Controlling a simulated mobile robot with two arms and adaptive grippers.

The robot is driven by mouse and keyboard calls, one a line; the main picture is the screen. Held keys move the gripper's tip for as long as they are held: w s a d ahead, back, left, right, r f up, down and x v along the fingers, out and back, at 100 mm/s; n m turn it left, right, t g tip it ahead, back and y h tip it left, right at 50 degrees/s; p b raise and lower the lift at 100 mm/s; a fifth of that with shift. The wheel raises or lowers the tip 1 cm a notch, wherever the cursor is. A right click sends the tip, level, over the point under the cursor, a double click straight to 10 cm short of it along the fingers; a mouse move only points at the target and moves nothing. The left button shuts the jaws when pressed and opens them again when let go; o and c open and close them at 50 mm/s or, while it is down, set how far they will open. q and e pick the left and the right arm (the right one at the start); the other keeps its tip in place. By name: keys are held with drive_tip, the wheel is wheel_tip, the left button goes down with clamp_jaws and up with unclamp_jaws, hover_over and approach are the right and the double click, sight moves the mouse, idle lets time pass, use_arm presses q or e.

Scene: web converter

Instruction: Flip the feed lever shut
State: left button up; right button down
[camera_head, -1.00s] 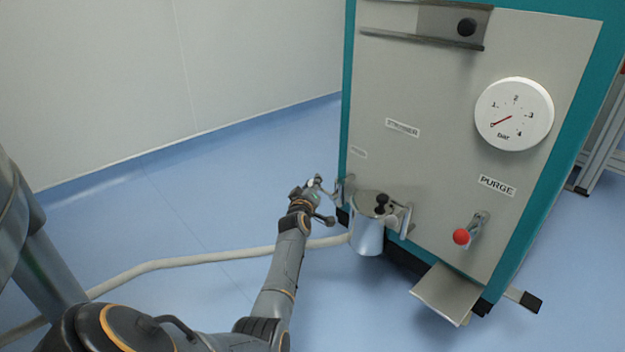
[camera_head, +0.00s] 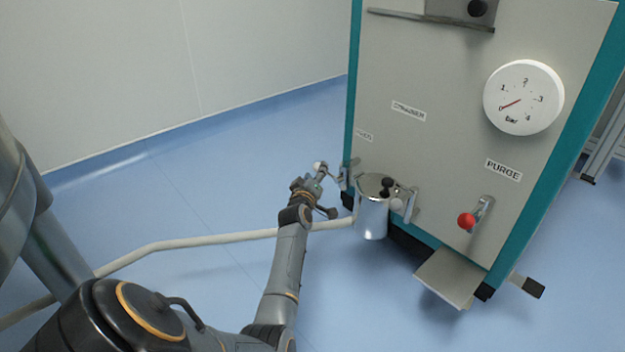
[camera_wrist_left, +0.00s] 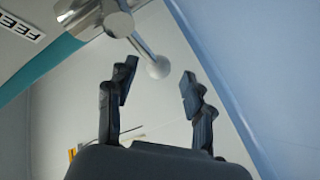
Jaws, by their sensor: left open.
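The feed lever shows in the left wrist view as a metal rod with a pale ball knob (camera_wrist_left: 158,67), joined to a round metal valve body (camera_wrist_left: 95,17) beside the "FEED" label (camera_wrist_left: 22,27). In the head view the knob (camera_head: 319,166) is a small pale ball at the machine's left edge. My left gripper (camera_head: 318,179) is open beside it. In the left wrist view, my left gripper (camera_wrist_left: 157,84) has its two fingers apart, with the knob showing between and just beyond the tips. I cannot tell whether they touch. My right gripper is out of view.
A metal strainer pot (camera_head: 371,215) with a black knob stands just right of the gripper. A red-knobbed purge lever (camera_head: 467,221), a pressure gauge (camera_head: 523,97) and a metal chute (camera_head: 450,278) are farther right. A pale hose (camera_head: 200,240) runs across the open blue floor.

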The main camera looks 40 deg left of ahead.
use_arm(q)
drive_tip(key=shift+v, duration=1.9)
